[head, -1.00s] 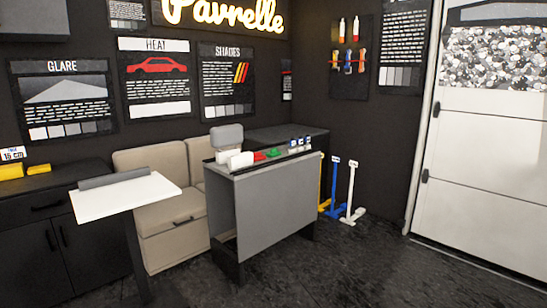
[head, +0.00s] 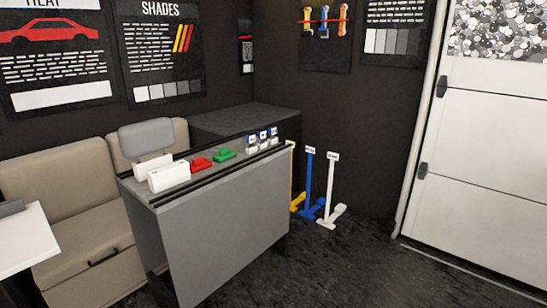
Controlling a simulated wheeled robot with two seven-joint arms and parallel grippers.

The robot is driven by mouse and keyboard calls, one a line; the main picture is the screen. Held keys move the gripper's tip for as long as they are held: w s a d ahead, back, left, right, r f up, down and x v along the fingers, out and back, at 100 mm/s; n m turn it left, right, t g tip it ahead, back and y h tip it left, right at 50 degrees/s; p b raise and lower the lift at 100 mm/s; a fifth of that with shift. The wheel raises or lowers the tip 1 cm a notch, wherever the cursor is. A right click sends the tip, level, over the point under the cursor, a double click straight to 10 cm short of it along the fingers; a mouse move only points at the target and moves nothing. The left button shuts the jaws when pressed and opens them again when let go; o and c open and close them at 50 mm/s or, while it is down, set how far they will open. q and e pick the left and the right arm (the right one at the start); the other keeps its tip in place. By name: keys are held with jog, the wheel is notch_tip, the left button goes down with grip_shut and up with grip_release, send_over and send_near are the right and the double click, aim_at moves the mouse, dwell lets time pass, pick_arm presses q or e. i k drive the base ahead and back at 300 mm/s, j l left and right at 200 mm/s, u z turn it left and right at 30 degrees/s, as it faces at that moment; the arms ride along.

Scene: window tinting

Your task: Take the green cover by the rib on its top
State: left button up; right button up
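The green cover (head: 224,154) lies on the grey counter top (head: 205,173), to the right of a red cover (head: 201,163). A raised part shows on top of the green cover, but it is too small to make out clearly. Nothing touches the green cover. Neither of my grippers is in the head view.
White blocks (head: 169,176) stand left of the red cover, and several small labelled items (head: 263,140) stand to the right. A black rail (head: 220,171) runs along the counter's front edge. A white table (head: 25,243) is at left. Floor (head: 350,275) at right is clear.

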aim_at(224, 154)
jog(key=i+u, duration=0.1)
jog(key=i, duration=0.8)
jog(key=i+l, duration=0.2)
jog(key=i, duration=0.65)
jog(key=j+u, duration=0.05)
